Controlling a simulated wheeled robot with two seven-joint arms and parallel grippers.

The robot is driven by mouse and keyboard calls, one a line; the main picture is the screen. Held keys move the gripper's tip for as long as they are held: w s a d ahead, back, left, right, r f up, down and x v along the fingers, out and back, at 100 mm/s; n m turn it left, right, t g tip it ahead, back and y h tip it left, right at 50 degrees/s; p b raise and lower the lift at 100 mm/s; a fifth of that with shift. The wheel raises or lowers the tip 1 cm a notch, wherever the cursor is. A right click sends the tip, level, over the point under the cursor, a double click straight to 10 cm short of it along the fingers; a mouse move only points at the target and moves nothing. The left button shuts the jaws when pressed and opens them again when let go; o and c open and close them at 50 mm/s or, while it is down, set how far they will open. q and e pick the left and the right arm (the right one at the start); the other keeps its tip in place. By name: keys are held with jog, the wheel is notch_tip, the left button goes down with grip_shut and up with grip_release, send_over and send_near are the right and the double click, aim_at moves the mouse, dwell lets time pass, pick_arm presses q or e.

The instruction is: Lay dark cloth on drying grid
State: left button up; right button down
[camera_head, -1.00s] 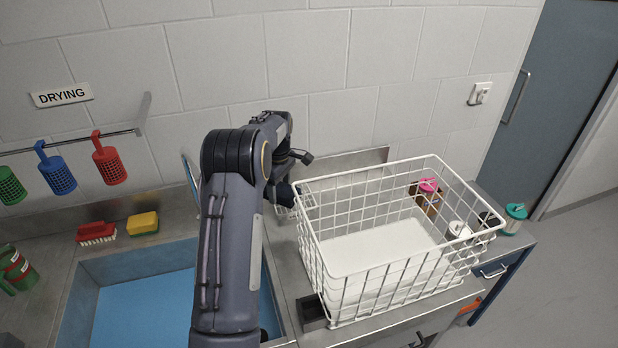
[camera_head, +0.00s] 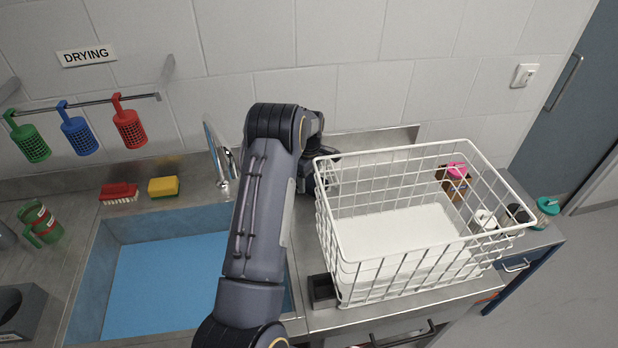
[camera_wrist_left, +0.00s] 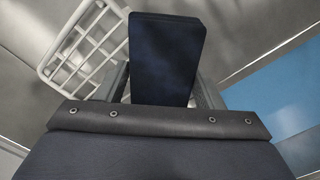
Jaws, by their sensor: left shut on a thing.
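A dark navy cloth (camera_wrist_left: 167,55) is a flat folded strip between the fingers of my left gripper (camera_wrist_left: 163,88), which is shut on it. In the left wrist view, a white wire grid (camera_wrist_left: 82,42) with rounded corners shows to the upper left of the cloth, over a steel surface; the cloth overlaps its right edge in the picture, and I cannot tell whether they touch. In the head view, my left gripper (camera_head: 326,176) is beyond my forearm, partly behind the basket wires, and the cloth cannot be made out there. My right gripper is out of view.
A white wire basket (camera_head: 425,160) stands on the steel counter at right, close to my arm. A blue-bottomed sink (camera_head: 165,275) and a tap (camera_head: 219,160) lie left. A red brush (camera_head: 118,192) and yellow sponge (camera_head: 163,187) sit behind the sink. Coloured holders hang under a DRYING sign (camera_head: 86,55).

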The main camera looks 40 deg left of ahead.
pick_arm(q)
jog(key=shift+f, duration=0.1)
jog(key=o, duration=1)
jog(key=shift+c, duration=0.2)
